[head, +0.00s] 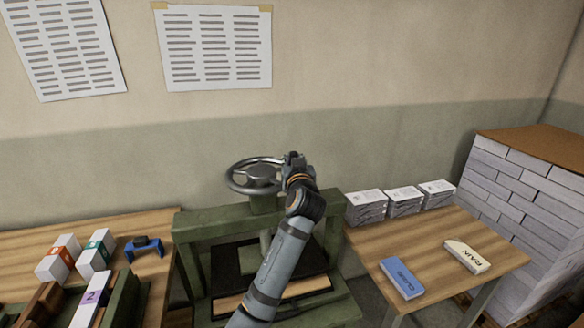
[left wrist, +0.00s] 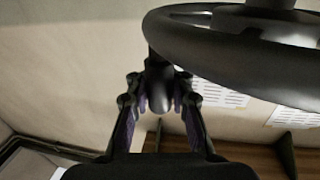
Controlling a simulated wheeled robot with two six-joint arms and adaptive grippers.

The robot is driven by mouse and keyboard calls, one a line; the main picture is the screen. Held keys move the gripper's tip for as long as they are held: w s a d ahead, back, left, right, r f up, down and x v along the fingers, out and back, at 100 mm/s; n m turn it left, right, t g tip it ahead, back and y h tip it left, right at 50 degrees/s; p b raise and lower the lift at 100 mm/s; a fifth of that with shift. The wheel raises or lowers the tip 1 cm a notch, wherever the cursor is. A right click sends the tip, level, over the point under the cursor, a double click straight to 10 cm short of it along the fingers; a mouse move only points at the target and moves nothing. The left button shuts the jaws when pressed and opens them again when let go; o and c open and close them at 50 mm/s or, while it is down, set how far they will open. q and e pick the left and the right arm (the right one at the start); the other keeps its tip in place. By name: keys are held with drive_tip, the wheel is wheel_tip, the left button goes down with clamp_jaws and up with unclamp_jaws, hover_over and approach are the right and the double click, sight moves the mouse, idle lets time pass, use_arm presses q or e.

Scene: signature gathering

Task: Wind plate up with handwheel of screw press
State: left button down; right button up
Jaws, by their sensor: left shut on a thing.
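The screw press (head: 195,222) is a green frame with a metal handwheel (head: 233,182) on top. A screw column runs down from the wheel into the frame, partly hidden by my left arm. A dark plate (head: 228,262) shows low in the frame, above light wooden boards (head: 228,305). My left gripper (head: 293,160) is at the right side of the handwheel, shut on its handle. In the left wrist view the dark wheel rim (left wrist: 200,42) passes overhead and the handle (left wrist: 158,90) stands between the fingers. My right gripper is not in view.
A left table holds white boxes (head: 60,255), a blue stand (head: 143,246) and a wooden rack. A right table (head: 440,240) holds paper stacks (head: 404,200), a blue block (head: 402,278) and a cream block (head: 467,257). A tall paper pile (head: 520,190) stands far right.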

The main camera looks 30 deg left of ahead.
use_arm(q)
drive_tip(key=shift+w+a+r+n+g+y+b, duration=0.1)
drive_tip(key=shift+w+a+n+g+y+b, duration=0.15)
drive_tip(key=shift+w+n+g+y+b, duration=0.5)
drive_tip(key=shift+w+a+n+g+y+b, duration=0.3)
drive_tip(key=shift+n+g+y+b, duration=0.3)
drive_tip(key=shift+b, duration=0.4)
drive_tip(key=shift+w+a+n+g+y+b, duration=0.15)
drive_tip(key=shift+a+n+g+y+b, duration=0.2)
drive_tip(key=shift+g+b, duration=0.45)
drive_tip(key=shift+w+a+b, duration=0.15)
drive_tip(key=shift+a+b, duration=0.1)
drive_tip(key=shift+b, duration=0.3)
drive_tip(key=shift+w+r, duration=0.1)
drive_tip(key=shift+a, duration=0.1)
drive_tip(key=c, duration=1.2)
unclamp_jaws()
drive_tip(key=shift+w, duration=0.1)
drive_tip(key=shift+o, duration=0.2)
drive_tip(key=shift+f, duration=0.2)
